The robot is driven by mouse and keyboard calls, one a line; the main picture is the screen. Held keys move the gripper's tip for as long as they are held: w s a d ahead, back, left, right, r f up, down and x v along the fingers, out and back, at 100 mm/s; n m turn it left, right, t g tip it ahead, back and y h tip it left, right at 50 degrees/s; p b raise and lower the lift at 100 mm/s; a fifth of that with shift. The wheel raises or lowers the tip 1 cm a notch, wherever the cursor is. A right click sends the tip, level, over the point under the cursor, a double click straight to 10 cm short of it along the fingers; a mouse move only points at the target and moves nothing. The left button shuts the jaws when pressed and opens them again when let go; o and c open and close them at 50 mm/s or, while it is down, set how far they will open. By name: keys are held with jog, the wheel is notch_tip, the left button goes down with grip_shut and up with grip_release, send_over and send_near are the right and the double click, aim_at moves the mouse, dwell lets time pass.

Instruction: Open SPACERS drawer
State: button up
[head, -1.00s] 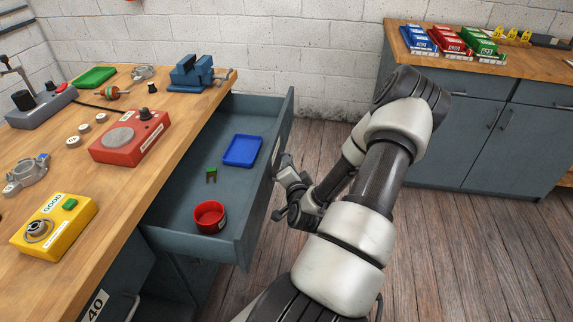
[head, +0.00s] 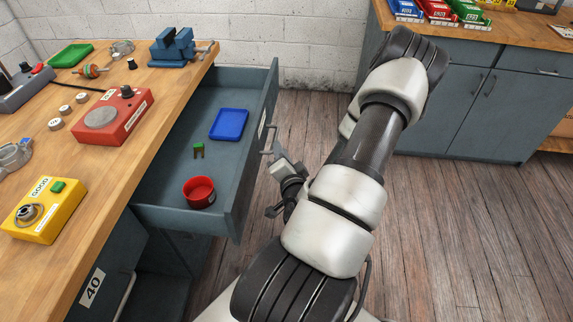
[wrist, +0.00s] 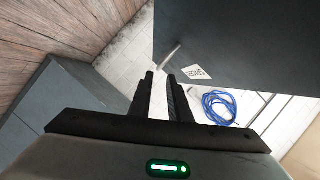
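The drawer (head: 163,216) under the wooden bench is pulled well out. Its front panel (head: 253,150) carries a bar handle (head: 267,140) and a white label, which also shows in the wrist view (wrist: 195,72) but is too small to read surely. My gripper (wrist: 160,76) has its two fingers apart with nothing between them. The handle (wrist: 169,56) shows just beyond the fingertips, apart from them. In the head view my gripper is beside the outer face of the drawer front, partly hidden by my own arm.
In the drawer are a blue tray (head: 229,124), a green pronged part (head: 198,150) and a red bowl (head: 199,192). The bench holds a vise (head: 172,48), a red unit (head: 113,117) and a yellow unit (head: 34,210). Grey cabinets (head: 440,100) stand right, with clear floor between.

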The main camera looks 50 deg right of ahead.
jog(key=p+v, duration=0.6)
jog(key=v, duration=0.2)
jog(key=shift+f, duration=0.1)
